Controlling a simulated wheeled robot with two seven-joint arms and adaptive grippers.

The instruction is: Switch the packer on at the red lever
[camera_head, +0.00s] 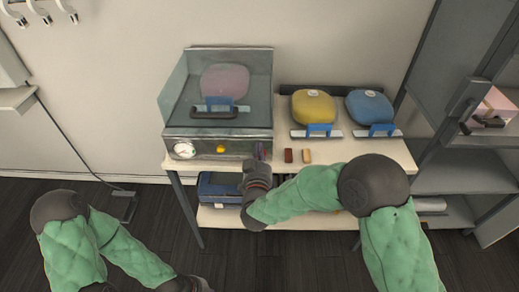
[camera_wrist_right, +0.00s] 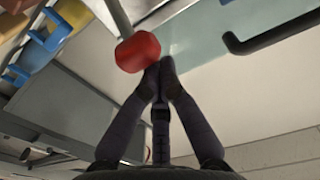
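The packer (camera_head: 218,146) is a metal box with a clear hood on the table. A gauge (camera_head: 184,149) and a yellow knob (camera_head: 221,149) are on its front. The lever's red knob (camera_wrist_right: 138,52) sits on a metal rod in the right wrist view; in the head view I cannot make it out behind my gripper. My right gripper (camera_head: 260,153) is at the packer's front right corner. Its fingertips (camera_wrist_right: 163,66) are together with nothing between them, beside the red knob; I cannot tell if they touch. My left gripper (camera_head: 196,286) is low at the bottom edge, mostly cut off.
A pink bag (camera_head: 224,82) lies under the hood behind a dark handle (camera_head: 220,112). A yellow bag (camera_head: 314,105) and a blue bag (camera_head: 370,106) stand right of the packer. Small brown (camera_head: 288,155) and tan (camera_head: 307,156) blocks lie at the table's front. Grey shelving stands right.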

